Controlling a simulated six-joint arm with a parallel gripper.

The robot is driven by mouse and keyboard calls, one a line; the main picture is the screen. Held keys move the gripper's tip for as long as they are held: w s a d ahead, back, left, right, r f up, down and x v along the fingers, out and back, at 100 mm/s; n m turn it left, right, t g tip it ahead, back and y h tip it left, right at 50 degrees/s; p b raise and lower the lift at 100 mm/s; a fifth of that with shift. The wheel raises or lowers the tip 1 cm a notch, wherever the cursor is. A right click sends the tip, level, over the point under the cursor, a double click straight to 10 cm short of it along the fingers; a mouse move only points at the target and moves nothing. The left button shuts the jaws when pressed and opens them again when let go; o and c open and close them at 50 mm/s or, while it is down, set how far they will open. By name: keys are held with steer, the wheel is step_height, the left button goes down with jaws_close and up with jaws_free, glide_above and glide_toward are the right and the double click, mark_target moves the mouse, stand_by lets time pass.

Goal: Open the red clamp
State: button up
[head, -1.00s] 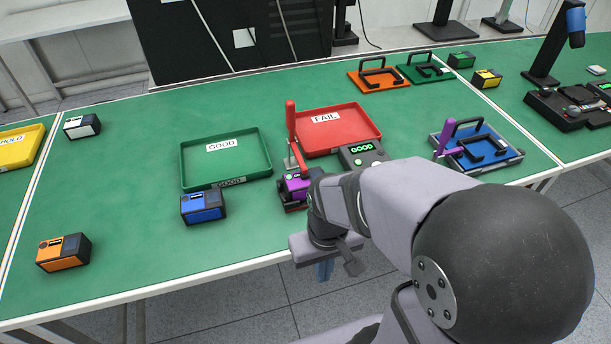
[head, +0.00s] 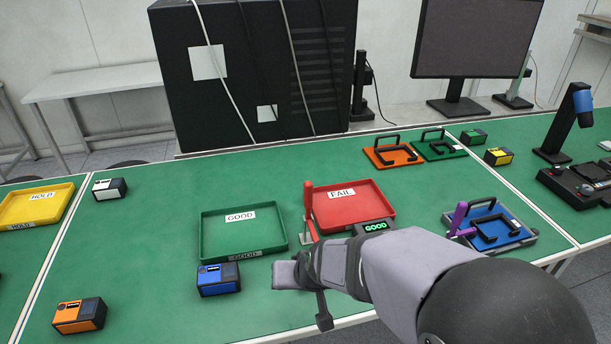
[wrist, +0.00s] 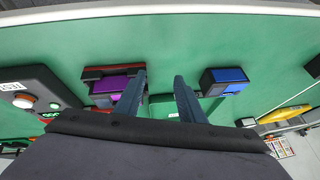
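The red clamp's lever (head: 308,210) stands upright in front of the red FAIL tray in the head view. My arm hides the lower part of the clamp there. In the wrist view, a red clamp part (wrist: 100,72) shows beside a purple device (wrist: 112,84), left of my fingers. My gripper (wrist: 161,79) has two dark fingers spread apart, with green surface between them and nothing held. The left finger overlaps the edge of the purple device in the picture; contact cannot be told.
A blue device (head: 218,280) stands left of my wrist, before the green GOOD tray (head: 205,245). The red FAIL tray (head: 385,205) lies behind the lever. The table's left part is fairly clear.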

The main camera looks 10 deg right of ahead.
steer(key=w+d+r+m+t+h, duration=0.25)
steer(key=w+r+t, duration=0.3)
steer(key=w, duration=0.35)
step_height(320, 180, up, 10)
steer(key=m+t+h, duration=0.2)
steer(key=t+h, duration=0.1)
steer(key=t, duration=0.3)
glide_above(309, 191)
steer(key=d+v, duration=0.1)
steer(key=v, duration=0.1)
step_height(309, 191, down, 5)
steer(key=n+y+b, duration=0.1)
steer(key=n, duration=0.1)
steer(key=n+y+b, duration=0.1)
steer(key=n+y, duration=0.1)
steer(key=n, duration=0.1)
steer(key=shift+r+t, duration=0.2)
steer(key=shift+t, duration=0.15)
steer(key=shift+s+a+f+n+y, duration=0.2)
steer(key=shift+f+n+y, duration=0.35)
steer(key=shift+n, duration=0.1)
steer(key=shift+w, duration=0.1)
steer(key=w+p, duration=0.2)
steer(key=w, duration=0.5)
steer(key=shift+p, duration=0.3)
steer(key=shift+w, duration=0.1)
steer(key=c, duration=0.8)
